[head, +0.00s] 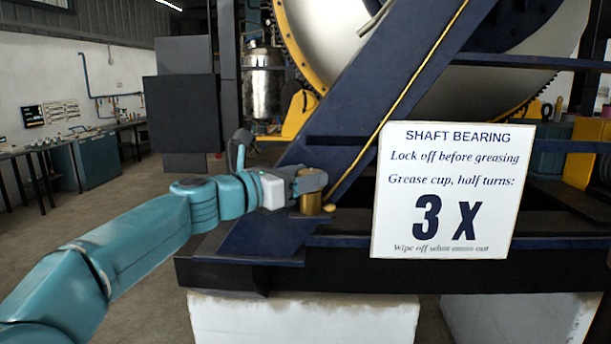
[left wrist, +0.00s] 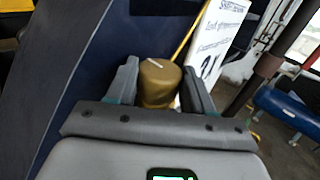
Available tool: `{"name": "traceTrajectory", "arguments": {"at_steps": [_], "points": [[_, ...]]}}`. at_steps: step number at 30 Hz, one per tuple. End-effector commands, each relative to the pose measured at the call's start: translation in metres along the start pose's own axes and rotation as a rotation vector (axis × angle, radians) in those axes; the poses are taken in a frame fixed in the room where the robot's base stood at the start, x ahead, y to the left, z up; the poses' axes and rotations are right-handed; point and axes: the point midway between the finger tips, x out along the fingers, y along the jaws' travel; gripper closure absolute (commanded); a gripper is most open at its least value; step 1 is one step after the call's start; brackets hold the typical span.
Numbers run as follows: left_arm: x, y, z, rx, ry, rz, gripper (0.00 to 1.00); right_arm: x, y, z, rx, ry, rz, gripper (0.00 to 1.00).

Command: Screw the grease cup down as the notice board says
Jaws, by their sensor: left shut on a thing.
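The grease cup (head: 311,203) is a small brass cylinder low on the dark blue frame, just left of the notice board. My left gripper (head: 311,184) is shut on it, with the fingers over its upper part. In the left wrist view the grease cup (left wrist: 160,82) stands between the two fingers and has a pale line across its top. The white notice board (head: 446,190) reads "SHAFT BEARING", "Lock off before greasing", "Grease cup, half turns: 3 X", and a last line about wiping off. My right gripper is not in view.
A dark blue slanted beam (head: 390,95) with a yellow line rises behind the cup, in front of a large pale drum (head: 325,35). White blocks (head: 300,318) support the frame. Benches (head: 95,160) stand far left, with open floor before them.

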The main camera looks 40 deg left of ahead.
Motion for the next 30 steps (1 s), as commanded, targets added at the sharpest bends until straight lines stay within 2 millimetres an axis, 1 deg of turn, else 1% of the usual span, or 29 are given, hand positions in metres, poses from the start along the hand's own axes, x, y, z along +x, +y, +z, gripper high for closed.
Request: {"name": "traceTrajectory", "arguments": {"at_steps": [1, 5, 9, 15, 18, 24, 30], "points": [[0.001, 0.004, 0.003, -0.001, 0.004, -0.039, 0.79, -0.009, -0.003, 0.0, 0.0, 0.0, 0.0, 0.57], [0.001, 0.005, 0.005, -0.001, 0.005, -0.159, 0.78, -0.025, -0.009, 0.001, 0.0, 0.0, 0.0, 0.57], [0.002, 0.006, 0.006, -0.002, 0.005, -0.274, 0.78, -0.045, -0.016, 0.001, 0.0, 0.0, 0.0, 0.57], [0.003, 0.007, 0.006, -0.003, 0.004, -0.405, 0.79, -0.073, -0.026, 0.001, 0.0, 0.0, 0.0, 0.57], [0.003, 0.007, 0.006, -0.001, 0.002, -0.452, 0.79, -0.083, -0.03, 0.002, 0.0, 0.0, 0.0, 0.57], [0.003, 0.008, 0.003, 0.0, 0.0, -0.511, 0.79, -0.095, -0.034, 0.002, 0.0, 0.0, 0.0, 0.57], [0.002, 0.007, 0.001, -0.001, -0.002, -0.533, 0.79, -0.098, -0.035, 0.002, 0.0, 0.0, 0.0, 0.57]]}}
